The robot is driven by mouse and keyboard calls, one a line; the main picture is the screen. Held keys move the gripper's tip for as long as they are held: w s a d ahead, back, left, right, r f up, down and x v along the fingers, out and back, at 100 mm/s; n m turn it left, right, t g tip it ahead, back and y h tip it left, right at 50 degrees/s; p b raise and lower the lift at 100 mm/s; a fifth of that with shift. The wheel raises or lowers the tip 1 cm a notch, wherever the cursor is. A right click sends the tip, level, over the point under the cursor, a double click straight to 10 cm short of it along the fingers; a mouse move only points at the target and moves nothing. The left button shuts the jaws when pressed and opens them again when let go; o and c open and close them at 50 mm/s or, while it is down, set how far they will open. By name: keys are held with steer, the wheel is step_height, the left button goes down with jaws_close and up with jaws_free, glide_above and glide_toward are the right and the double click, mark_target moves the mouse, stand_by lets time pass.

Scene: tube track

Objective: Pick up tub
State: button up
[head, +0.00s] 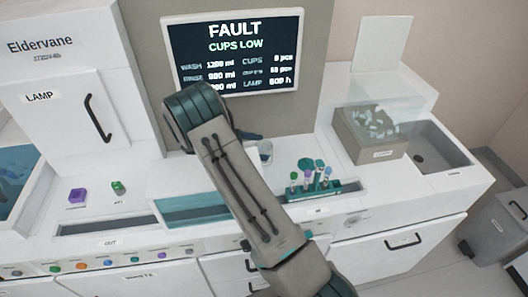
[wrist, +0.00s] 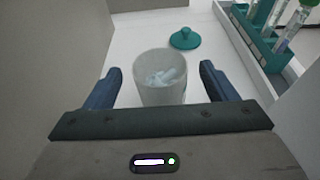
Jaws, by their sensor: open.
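The tub (wrist: 160,97) is a translucent, round, open-topped cup with several pale clear pieces inside. In the wrist view it stands upright on the white counter between the two blue fingers of my gripper (wrist: 160,72), with a gap visible on each side. My gripper is open. The tub (head: 265,152) also shows small in the head view, just right of my arm. There my gripper is mostly hidden behind my arm. A teal lid with a knob (wrist: 185,38) lies on the counter just beyond the tub.
A teal rack (head: 322,190) with several capped tubes stands right of the tub; its edge (wrist: 256,45) is close in the wrist view. A grey box (head: 366,140) with a clear lid sits farther right, beside a sink (head: 440,145). A screen (head: 236,50) behind reads "FAULT CUPS LOW".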

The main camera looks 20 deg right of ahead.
steer(key=shift+x, duration=1.25)
steer(key=c, duration=1.1)
steer(key=shift+r, duration=0.1)
